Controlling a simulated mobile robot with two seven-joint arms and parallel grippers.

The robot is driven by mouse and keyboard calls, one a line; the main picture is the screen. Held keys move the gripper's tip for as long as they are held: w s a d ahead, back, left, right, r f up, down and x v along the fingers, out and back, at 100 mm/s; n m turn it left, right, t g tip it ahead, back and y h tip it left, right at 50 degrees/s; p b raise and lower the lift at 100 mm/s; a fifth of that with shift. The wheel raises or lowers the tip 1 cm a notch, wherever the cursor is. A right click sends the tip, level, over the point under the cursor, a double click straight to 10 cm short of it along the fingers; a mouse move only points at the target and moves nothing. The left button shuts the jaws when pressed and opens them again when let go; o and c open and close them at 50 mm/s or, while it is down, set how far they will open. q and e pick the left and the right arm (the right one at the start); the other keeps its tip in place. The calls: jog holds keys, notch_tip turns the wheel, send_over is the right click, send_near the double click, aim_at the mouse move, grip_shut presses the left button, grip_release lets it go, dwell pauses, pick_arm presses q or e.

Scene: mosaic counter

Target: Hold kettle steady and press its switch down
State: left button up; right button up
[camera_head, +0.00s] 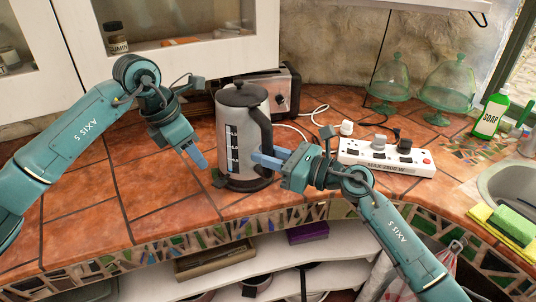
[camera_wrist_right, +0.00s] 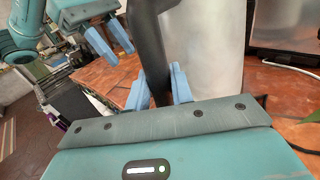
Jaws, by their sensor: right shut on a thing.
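The kettle (camera_head: 230,115) stands upright on the tiled counter, with a grey body, black lid and a level window. Its black handle (camera_head: 264,128) is on the right side. My right gripper (camera_head: 266,160) is shut on the lower handle; in the right wrist view its blue fingers sit either side of the handle (camera_wrist_right: 148,45). A small dark lever, apparently the switch (camera_head: 219,178), sticks out at the kettle's lower left. My left gripper (camera_head: 195,160) is empty, left of the kettle and above that lever, fingers pointing down. The right wrist view shows its two fingers (camera_wrist_right: 110,42) slightly apart.
A toaster (camera_head: 284,92) stands close behind the kettle. A white power strip (camera_head: 386,158) with plugs lies to the right, beyond my right gripper. Glass domes (camera_head: 447,88) and a soap bottle (camera_head: 491,113) are further right. The counter at left (camera_head: 110,170) is clear.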

grip_shut()
dwell(0.7)
pick_arm(q)
jog(key=shift+c, duration=0.4)
